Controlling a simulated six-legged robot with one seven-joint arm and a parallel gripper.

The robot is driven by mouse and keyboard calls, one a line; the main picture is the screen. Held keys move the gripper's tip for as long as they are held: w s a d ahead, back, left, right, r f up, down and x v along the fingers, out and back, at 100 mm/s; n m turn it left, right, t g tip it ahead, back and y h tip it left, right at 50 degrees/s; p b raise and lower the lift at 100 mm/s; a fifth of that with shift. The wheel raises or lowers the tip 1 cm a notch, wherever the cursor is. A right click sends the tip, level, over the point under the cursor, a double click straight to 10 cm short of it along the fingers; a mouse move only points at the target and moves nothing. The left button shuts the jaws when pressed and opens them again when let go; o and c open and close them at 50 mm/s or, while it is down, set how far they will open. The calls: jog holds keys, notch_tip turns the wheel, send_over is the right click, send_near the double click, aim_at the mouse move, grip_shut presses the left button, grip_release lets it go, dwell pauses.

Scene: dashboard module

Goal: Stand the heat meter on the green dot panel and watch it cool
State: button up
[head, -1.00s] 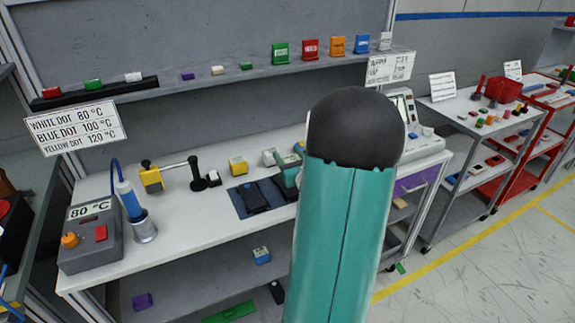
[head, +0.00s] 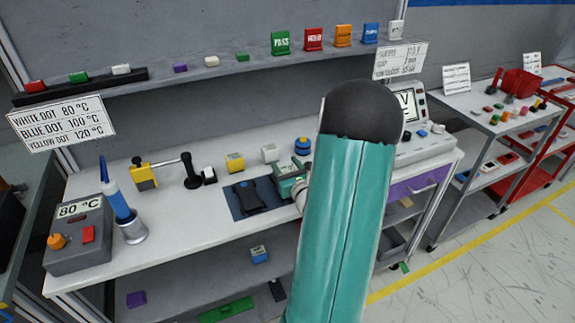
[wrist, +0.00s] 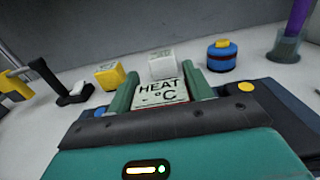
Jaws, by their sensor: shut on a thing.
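My gripper (wrist: 162,96) is shut on the heat meter (wrist: 158,92), a pale block lettered "HEAT °C", seen between the two green fingers in the wrist view. In the head view my gripper (head: 291,180) is low over the right part of a dark blue mat (head: 237,207). A dark panel (head: 252,195) lies on the mat, left of the gripper. In the wrist view a yellow dot (wrist: 245,87) shows on a dark surface right of the fingers. I make out no green dot. My arm and gripper hide part of the mat, and I cannot tell whether the meter touches anything.
Behind the mat stand a yellow block (head: 235,162), a white block (head: 269,152) and a blue round item (head: 302,145). A black-handled tool (head: 191,173) and an 80 °C station (head: 78,232) are left. A screened instrument (head: 420,135) is right.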

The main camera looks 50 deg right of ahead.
jog(key=shift+a+f, duration=0.15)
jog(key=shift+a, duration=0.05)
jog(key=shift+d+f, duration=0.1)
jog(key=o, duration=1.1)
jog(key=shift+f, duration=0.1)
jog(key=shift+c, duration=0.2)
jog(key=shift+s, duration=0.15)
